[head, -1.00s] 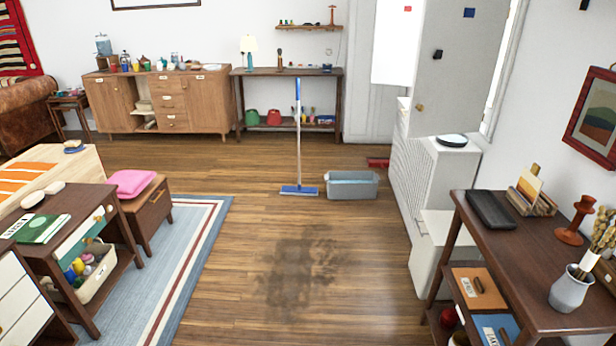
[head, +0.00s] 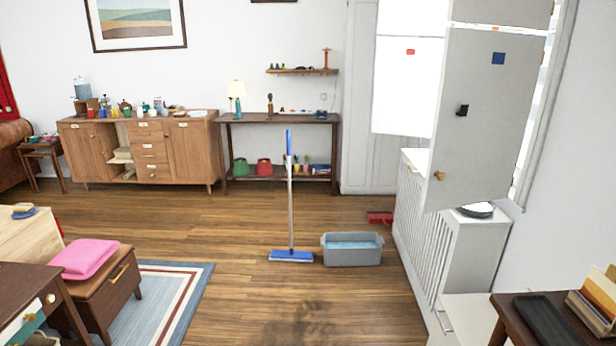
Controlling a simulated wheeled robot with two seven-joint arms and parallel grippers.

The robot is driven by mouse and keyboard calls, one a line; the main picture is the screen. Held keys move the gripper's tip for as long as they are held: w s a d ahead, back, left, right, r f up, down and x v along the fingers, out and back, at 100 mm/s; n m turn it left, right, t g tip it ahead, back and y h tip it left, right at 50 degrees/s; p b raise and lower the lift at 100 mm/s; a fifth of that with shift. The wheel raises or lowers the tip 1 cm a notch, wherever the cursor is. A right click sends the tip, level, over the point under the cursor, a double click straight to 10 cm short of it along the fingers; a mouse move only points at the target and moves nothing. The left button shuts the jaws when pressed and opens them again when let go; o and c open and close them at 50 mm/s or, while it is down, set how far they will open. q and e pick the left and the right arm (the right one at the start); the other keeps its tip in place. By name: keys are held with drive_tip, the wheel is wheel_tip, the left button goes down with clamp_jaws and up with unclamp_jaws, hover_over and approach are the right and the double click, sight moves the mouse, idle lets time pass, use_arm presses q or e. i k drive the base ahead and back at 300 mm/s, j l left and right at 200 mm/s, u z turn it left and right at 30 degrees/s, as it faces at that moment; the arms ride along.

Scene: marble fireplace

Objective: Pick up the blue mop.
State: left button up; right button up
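The blue mop (head: 291,210) stands upright on the wooden floor near the middle of the head view. It has a blue grip at the top, a pale metal pole and a flat blue head (head: 291,256) resting on the floor. It stands just left of a grey bucket. Neither of my grippers shows in the view.
The grey bucket (head: 352,250) holds bluish water; a red item (head: 380,218) lies behind it. A dark console table (head: 280,120) stands behind the mop. A white radiator cover (head: 450,240) bounds the right. Floor before the mop is clear, with a dark stain (head: 310,325).

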sight(291, 255)
drive_tip(key=i, duration=2.35)
drive_tip(key=i+u, duration=0.1)
drive_tip(key=i, duration=0.4)
drive_tip(key=i+l+u, duration=0.15)
drive_tip(key=i, duration=0.4)
drive_tip(key=i+l+u, duration=0.1)
drive_tip(key=i, duration=0.4)
drive_tip(key=i+l+u, duration=0.15)
drive_tip(key=i, duration=0.35)
